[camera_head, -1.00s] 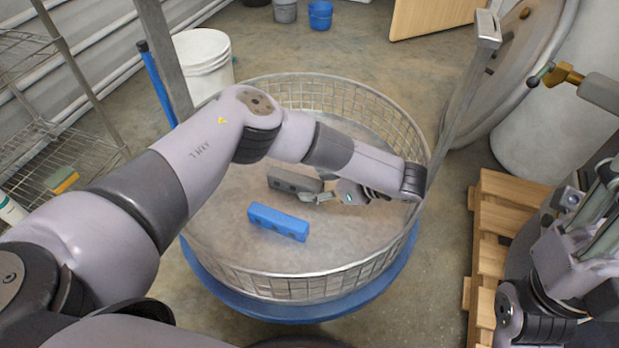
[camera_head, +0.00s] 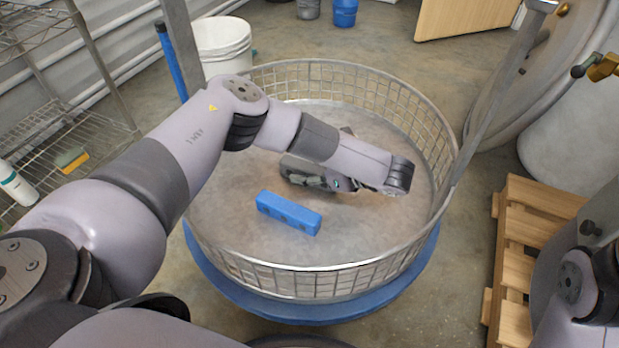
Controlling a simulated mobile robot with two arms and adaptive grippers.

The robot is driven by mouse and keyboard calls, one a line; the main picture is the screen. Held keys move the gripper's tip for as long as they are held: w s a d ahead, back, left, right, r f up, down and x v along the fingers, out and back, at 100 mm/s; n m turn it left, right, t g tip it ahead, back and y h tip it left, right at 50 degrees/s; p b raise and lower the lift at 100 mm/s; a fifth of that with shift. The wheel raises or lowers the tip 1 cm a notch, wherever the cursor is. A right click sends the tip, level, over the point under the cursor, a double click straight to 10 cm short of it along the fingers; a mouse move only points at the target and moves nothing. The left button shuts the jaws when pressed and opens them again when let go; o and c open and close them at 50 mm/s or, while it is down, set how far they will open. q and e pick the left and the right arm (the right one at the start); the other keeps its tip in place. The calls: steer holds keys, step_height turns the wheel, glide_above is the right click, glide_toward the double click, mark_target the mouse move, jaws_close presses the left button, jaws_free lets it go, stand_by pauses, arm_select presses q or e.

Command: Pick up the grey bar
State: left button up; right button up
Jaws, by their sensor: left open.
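The grey bar (camera_head: 292,170) lies on the floor of the round wire-walled basket (camera_head: 330,278). Its right part is hidden behind my left gripper and forearm. My left gripper (camera_head: 318,184) is low inside the basket at the right end of the bar, pointing left. Its jaws are open and appear to be around or beside the bar's end; I cannot tell which. My right gripper is out of the picture; only part of the right arm shows at the lower right edge.
A blue bar (camera_head: 289,212) lies in the basket in front of the grey bar. The basket's mesh wall and upright metal posts surround the space. A wooden pallet (camera_head: 512,275) stands to the right, a wire shelf (camera_head: 40,140) to the left, and a white bucket (camera_head: 222,48) behind.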

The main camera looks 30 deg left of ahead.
arm_select(q)
steer(key=shift+a, duration=0.1)
steer(key=shift+c, duration=0.5)
jaws_close()
stand_by(0.3)
